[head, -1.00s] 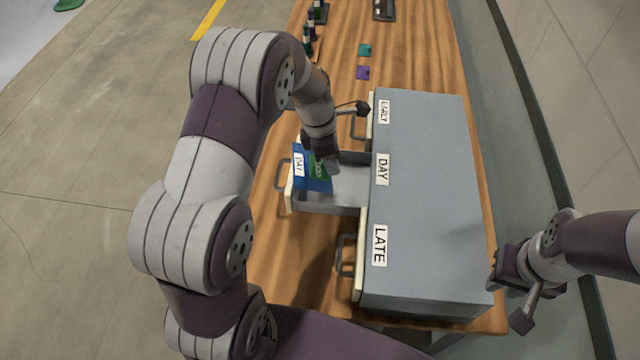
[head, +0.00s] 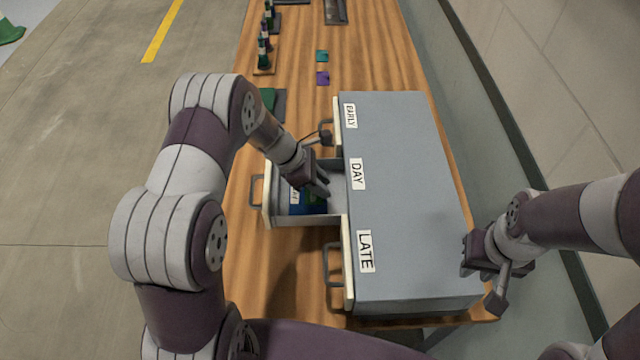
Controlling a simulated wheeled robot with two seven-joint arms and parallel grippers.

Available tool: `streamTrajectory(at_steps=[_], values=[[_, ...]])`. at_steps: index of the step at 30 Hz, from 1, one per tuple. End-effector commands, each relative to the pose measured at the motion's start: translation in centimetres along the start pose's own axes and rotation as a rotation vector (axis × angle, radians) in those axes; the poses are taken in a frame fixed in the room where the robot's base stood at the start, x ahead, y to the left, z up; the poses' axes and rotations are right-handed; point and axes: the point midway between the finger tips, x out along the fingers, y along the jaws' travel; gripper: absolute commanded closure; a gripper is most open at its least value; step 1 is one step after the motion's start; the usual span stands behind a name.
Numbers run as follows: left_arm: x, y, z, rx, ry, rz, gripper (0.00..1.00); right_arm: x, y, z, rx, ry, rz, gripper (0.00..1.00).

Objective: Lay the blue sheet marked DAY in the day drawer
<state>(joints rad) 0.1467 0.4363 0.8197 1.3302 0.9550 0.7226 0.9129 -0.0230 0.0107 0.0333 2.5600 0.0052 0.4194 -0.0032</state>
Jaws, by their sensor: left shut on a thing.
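The blue sheet (head: 308,208) shows low inside the pulled-out day drawer (head: 267,200). A white label with partly hidden letters is at its left end, and a green patch is near my fingers. My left gripper (head: 321,188) reaches down into the drawer and is shut on the sheet, covering part of it. I cannot tell whether the sheet touches the drawer floor. The drawer comes out to the left of the grey cabinet (head: 410,200), at the DAY label (head: 357,174). My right gripper (head: 481,280) is empty and looks open at the cabinet's right side.
The EARLY (head: 350,116) and LATE (head: 365,251) labels mark the neighbouring drawers, which look shut. Teal (head: 322,56) and purple (head: 322,78) pieces lie on the wooden table (head: 375,60). Several dark bottles (head: 265,50) stand at the far left.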

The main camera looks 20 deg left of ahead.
Motion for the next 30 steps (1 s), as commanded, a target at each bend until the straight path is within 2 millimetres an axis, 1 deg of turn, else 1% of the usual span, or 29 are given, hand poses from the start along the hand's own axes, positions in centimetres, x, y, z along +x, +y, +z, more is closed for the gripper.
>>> streamTrajectory(at_steps=[1,10,11,12,13,20,23,26,30], values=[[0.5,0.0,-0.3,0.0,0.0,0.0,1.0,0.0,0.0,0.0,0.0,0.0,0.0,0.72],[0.8,0.0,-0.5,0.0,0.0,0.001,1.0,0.3,0.0,0.0,0.0,0.0,0.0,0.72],[0.7,0.0,-0.5,0.001,0.0,0.001,0.65,0.2,0.0,0.0,0.0,0.0,0.0,0.72],[0.7,0.0,-0.4,0.001,0.0,0.001,0.52,0.2,0.0,0.0,0.0,0.0,0.0,0.72],[0.7,0.0,-0.4,0.001,0.0,0.001,0.46,0.2,0.0,0.0,0.0,0.0,0.0,0.72],[0.7,0.0,-0.4,0.001,0.0,0.001,0.46,0.1,0.0,0.0,0.0,0.0,0.0,0.72],[0.2,0.1,-0.2,0.001,0.0,0.002,0.46,-0.1,0.0,0.0,0.0,0.0,0.0,0.72],[-1.5,0.1,-0.3,0.0,-0.001,0.005,0.46,0.1,0.0,0.0,0.0,0.0,0.0,0.72],[-5.3,0.1,-0.3,0.0,-0.001,0.006,0.46,0.4,0.0,0.1,0.0,0.0,0.0,0.72]])
